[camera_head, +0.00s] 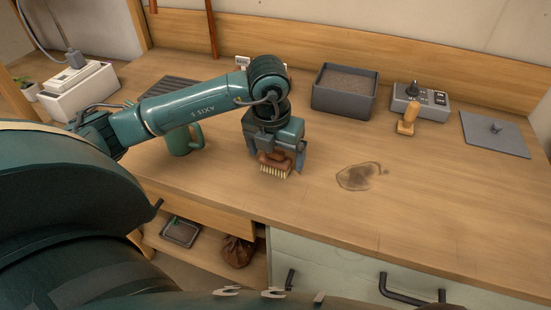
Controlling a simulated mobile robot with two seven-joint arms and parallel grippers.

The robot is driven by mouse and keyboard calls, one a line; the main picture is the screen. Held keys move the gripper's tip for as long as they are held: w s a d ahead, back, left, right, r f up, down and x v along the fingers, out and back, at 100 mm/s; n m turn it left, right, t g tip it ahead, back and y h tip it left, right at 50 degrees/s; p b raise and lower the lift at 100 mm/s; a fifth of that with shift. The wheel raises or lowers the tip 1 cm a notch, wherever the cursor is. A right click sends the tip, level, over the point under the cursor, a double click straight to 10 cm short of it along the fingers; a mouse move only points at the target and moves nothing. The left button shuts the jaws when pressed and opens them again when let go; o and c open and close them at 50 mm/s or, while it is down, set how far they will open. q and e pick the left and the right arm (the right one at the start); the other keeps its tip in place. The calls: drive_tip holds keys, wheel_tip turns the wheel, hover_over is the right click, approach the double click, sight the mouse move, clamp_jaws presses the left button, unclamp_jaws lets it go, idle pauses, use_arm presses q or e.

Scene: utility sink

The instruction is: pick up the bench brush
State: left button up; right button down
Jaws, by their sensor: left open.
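The bench brush (274,169) is a small brush with a reddish-brown wooden body and pale bristles. It lies on the wooden counter near the front edge, left of a dark stain. My left gripper (276,160) points down directly over the brush, with one finger on each side of it. The gripper is open, and its body hides the brush's upper part. I cannot tell whether the fingers touch the brush. My right gripper does not show.
A green mug (181,141) stands left of the gripper, beneath my arm. A grey bin (345,92), a control box (420,100), a wooden-handled tool (407,119) and a grey plate (496,134) are at the back right. The counter (430,190) around the stain (358,176) is clear.

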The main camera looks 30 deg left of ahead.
use_arm(q)
drive_tip(key=shift+w+f, duration=0.1)
drive_tip(key=shift+f, duration=0.35)
drive_tip(key=shift+c, duration=0.2)
drive_tip(key=c, duration=1)
